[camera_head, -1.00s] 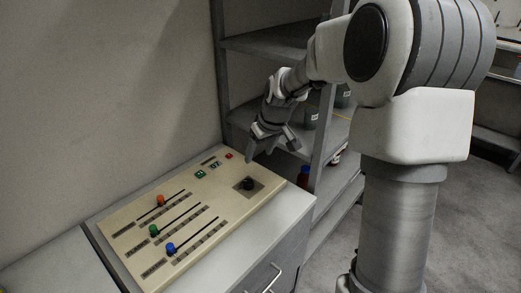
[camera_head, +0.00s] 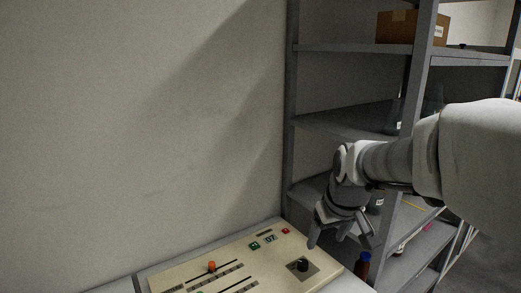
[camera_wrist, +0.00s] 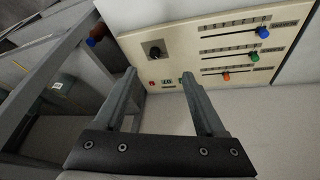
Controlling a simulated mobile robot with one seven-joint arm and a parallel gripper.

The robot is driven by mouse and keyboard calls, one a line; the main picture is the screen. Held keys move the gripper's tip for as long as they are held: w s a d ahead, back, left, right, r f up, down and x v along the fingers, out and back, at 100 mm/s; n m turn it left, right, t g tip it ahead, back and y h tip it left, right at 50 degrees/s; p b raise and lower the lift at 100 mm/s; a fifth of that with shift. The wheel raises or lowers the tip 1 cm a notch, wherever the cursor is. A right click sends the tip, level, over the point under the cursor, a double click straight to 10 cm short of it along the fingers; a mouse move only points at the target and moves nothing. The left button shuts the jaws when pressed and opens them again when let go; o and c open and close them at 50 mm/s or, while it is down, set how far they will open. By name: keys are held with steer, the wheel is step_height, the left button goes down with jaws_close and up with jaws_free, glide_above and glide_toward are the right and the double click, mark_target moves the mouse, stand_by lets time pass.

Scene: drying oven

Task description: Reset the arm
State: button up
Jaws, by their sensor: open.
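My gripper (camera_head: 341,240) is open and empty in the head view, hanging above the right rear part of a beige control panel (camera_head: 222,268). In the wrist view its two fingers (camera_wrist: 160,85) stand apart with nothing between them. The panel also shows in the wrist view (camera_wrist: 182,48), with a black knob (camera_wrist: 155,49), small red and green parts, and sliders with blue (camera_wrist: 262,32), green and orange knobs. In the head view the orange slider knob (camera_head: 212,266) and the black knob (camera_head: 302,264) show; the panel's front is cut off.
A grey metal shelf rack (camera_head: 350,122) stands behind and to the right of my gripper. It holds a cardboard box (camera_head: 412,27) and glassware. A brown bottle (camera_head: 362,265) is right of the panel. A bare wall (camera_head: 140,120) rises behind the panel.

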steer(key=s+r+m+t, duration=0.1)
steer(key=s+r+m, duration=0.1)
steer(key=s, duration=1.7)
steer(key=shift+s+a+r+m, duration=0.2)
steer(key=shift+a+r+m, duration=0.1)
steer(key=shift+a+m, duration=0.1)
